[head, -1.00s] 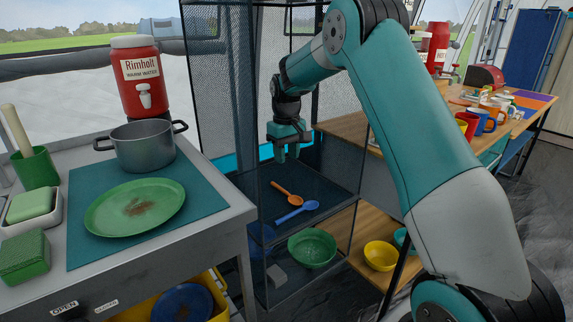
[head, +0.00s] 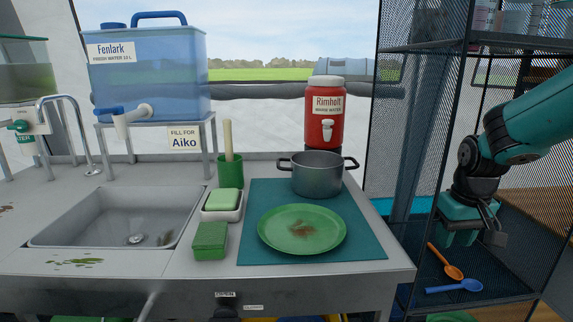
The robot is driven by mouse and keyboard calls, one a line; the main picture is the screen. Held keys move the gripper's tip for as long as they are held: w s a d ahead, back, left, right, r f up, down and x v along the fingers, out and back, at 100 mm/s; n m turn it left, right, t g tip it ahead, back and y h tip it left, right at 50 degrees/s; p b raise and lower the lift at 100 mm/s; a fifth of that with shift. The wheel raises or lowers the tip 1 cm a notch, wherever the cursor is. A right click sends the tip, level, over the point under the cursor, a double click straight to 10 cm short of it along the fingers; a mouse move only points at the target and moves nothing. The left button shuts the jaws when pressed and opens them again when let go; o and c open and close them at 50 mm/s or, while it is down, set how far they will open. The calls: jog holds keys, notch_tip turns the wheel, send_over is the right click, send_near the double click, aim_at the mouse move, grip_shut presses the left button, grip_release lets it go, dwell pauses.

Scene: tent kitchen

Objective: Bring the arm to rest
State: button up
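My gripper (head: 461,238) hangs at the right of the head view, pointing down above the dark shelf that holds two spoons. An orange spoon (head: 446,264) and a blue spoon (head: 456,287) lie on that shelf, below the gripper and apart from it. I see nothing held between the fingers, but their spacing is too small to make out. My teal arm comes in from the right edge.
A steel counter (head: 100,264) with a sink (head: 112,221) fills the left. On its teal mat (head: 371,247) are a soiled green plate (head: 283,239) and a grey pot (head: 317,177). A mesh-sided rack (head: 412,130) stands close around my gripper.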

jog(key=s+a+f+t, duration=0.1)
jog(key=s+a, duration=0.2)
jog(key=s, duration=0.4)
jog(key=s+a, duration=0.2)
jog(key=s, duration=0.6)
jog(key=s+a+r+n+g+y, duration=0.1)
jog(key=s+a+r+n+y, duration=0.1)
jog(key=s+a+r+n, duration=0.35)
jog(key=s+a+r+n+g+y, duration=0.1)
jog(key=s+a+r+n+y, duration=0.15)
jog(key=s+a, duration=0.5)
notch_tip(320, 180, up, 18)
jog(key=w+a+m+p, duration=0.1)
jog(key=w+p, duration=0.1)
jog(key=p, duration=1.6)
jog(key=shift+w+a, duration=0.25)
jog(key=shift+w, duration=0.05)
jog(key=shift+r, duration=0.1)
